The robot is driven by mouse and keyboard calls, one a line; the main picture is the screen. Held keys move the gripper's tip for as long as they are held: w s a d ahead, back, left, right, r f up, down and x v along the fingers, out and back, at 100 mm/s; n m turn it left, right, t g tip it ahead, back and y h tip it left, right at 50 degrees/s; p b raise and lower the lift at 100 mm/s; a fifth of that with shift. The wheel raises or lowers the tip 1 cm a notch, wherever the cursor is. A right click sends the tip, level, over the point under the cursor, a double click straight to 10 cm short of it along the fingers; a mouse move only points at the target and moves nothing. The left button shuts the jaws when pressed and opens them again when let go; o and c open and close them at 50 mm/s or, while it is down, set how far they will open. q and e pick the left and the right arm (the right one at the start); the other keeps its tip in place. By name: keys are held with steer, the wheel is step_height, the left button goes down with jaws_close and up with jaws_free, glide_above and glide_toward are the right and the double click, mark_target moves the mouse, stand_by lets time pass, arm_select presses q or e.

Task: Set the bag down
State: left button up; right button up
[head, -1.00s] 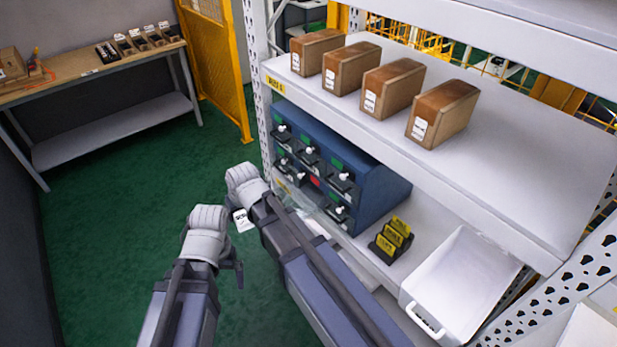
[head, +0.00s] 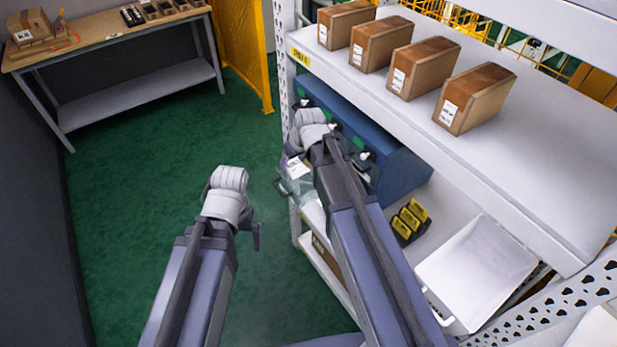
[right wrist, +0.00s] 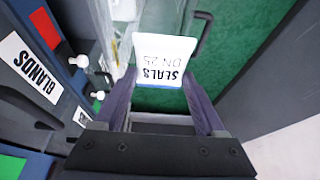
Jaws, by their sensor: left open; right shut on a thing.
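The bag (right wrist: 160,62) has a white label reading "SEALS DN 25". In the right wrist view it sits between the fingers of my right gripper (right wrist: 165,105), which is shut on it. In the head view the bag (head: 298,167) hangs beside the left end of the rack, in front of the blue drawer cabinet (head: 400,165). What is directly beneath it is unclear. My left gripper (head: 256,236) is over the green floor, apart from the rack; its fingers show only partly, and nothing shows in them.
Several brown boxes (head: 424,68) stand on the upper shelf. Yellow-labelled holders (head: 410,220) and a white tray (head: 475,270) are on the lower shelf. A workbench (head: 110,45) stands back left.

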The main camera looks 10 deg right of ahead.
steer(key=w+d, duration=0.2)
steer(key=d, duration=0.2)
steer(key=b, duration=0.6)
glide_above(306, 181)
steer(key=s, duration=0.2)
step_height(306, 181, down, 6)
steer(key=shift+w+f, duration=0.1)
steer(key=shift+w, duration=0.05)
steer(key=shift+f+b, duration=0.3)
steer(key=shift+b, duration=0.05)
step_height(306, 181, down, 4)
steer(key=b, duration=0.4)
steer(key=shift+f, duration=0.15)
steer(key=shift+d+f+b, duration=0.1)
steer(key=shift+f+b, duration=0.2)
steer(key=shift+b, duration=0.2)
steer(key=shift+d+r, duration=0.1)
